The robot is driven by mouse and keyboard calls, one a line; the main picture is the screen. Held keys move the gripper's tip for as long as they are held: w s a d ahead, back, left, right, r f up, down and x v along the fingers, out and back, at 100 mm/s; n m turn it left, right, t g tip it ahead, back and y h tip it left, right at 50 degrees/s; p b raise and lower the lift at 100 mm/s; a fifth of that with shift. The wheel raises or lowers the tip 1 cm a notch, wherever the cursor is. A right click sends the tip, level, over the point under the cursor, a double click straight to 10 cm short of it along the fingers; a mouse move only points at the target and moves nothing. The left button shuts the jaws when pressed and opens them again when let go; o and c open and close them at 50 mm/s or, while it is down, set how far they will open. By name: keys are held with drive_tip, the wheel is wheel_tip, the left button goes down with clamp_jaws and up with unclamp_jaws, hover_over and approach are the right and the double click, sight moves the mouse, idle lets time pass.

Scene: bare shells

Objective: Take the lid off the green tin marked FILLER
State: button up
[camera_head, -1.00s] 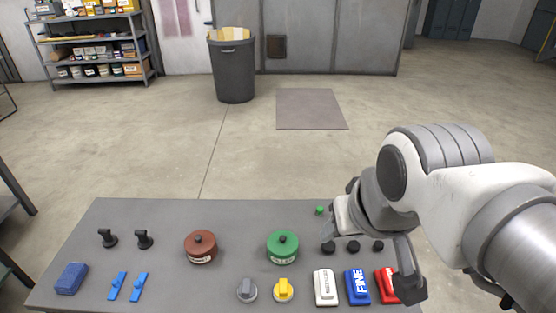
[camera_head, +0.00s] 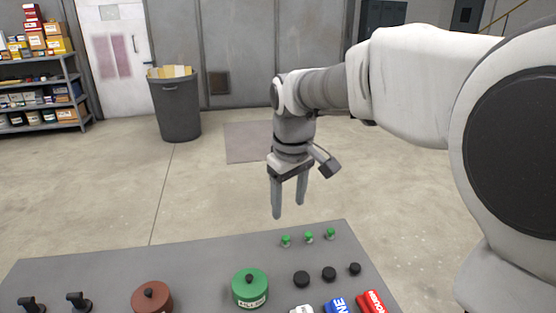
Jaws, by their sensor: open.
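The green tin (camera_head: 250,293) stands near the middle of the grey table, with a pale label on its front that reads roughly FILLER. Its green lid (camera_head: 249,275) is on, with a dark round knob on top. My gripper (camera_head: 288,212) points down with two grey fingers apart and nothing between them. It hangs in the air above and beyond the tin, a little to its right, near the table's far edge.
A red-brown tin (camera_head: 152,299) with a knob stands to the left. Black round knobs (camera_head: 329,274) and small green pieces (camera_head: 309,237) lie right of the green tin. Blue (camera_head: 337,306) and red (camera_head: 371,302) blocks are at the front right. Black handles (camera_head: 78,302) stand at left.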

drive_tip(key=w+a+f+n+g+b, duration=0.2)
drive_tip(key=w+a+f+n+b, duration=0.3)
drive_tip(key=a+f, duration=0.65)
drive_tip(key=m+b, duration=0.1)
drive_tip(key=b, duration=0.1)
hover_over(249, 276)
wheel_tip(249, 276, down, 14)
drive_tip(key=shift+s+d+r, duration=0.15)
drive_tip(key=shift+r, duration=0.1)
drive_tip(key=shift+f+b, duration=0.75)
drive_tip(key=shift+f, duration=2.25)
drive_tip(key=shift+r, duration=0.1)
clamp_jaws()
